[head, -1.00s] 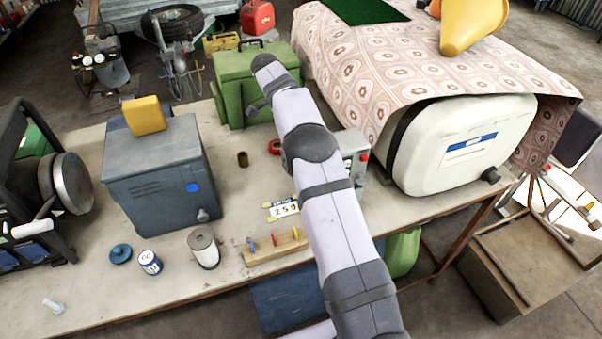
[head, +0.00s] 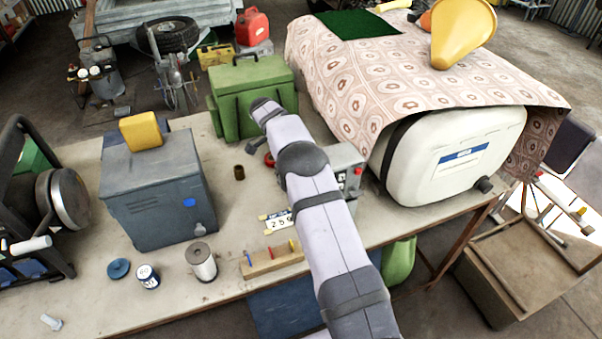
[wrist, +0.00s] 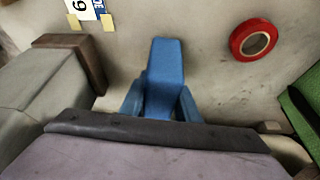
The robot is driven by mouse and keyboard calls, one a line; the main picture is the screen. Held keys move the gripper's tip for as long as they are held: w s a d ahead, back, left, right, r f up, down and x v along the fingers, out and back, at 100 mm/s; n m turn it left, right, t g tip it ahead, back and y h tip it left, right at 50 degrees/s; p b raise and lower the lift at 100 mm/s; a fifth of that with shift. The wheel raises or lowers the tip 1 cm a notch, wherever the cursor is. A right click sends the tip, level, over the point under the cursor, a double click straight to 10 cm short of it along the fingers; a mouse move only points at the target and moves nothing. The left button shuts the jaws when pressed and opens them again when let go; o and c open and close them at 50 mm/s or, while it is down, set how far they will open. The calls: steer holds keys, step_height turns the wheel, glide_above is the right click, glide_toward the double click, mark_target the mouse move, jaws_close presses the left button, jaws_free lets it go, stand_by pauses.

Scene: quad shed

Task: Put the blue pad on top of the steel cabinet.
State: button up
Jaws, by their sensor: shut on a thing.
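The steel cabinet (head: 160,205) is the blue-grey box standing upright on the left of the bench in the head view. A yellow block (head: 141,131) lies on its top, with bare top around it. In the wrist view, the blue pad (wrist: 166,68) is a long flat piece over the bench surface. My gripper (wrist: 160,108) is shut on the pad, with a bluish finger on each side of it. I cannot tell whether the pad touches the bench.
A red tape ring (wrist: 254,41), a number plate (head: 278,223) and a green case (head: 255,95) are near my gripper. A brass cup (head: 239,173) stands between cabinet and arm. A spool (head: 201,262), a can (head: 147,277) and a wooden rack (head: 272,260) line the bench front.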

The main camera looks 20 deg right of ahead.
steer(key=shift+f, duration=1.15)
steer(key=shift+f, duration=0.1)
steer(key=shift+f, duration=0.15)
steer(key=o, duration=1)
steer(key=shift+r+p, duration=0.2)
steer(key=shift+p, duration=0.1)
steer(key=b+v, duration=0.3)
steer(key=v, duration=0.3)
steer(key=shift+w, duration=0.1)
steer(key=shift+o, duration=0.7)
steer(key=shift+a+r, duration=0.15)
steer(key=shift+r, duration=0.4)
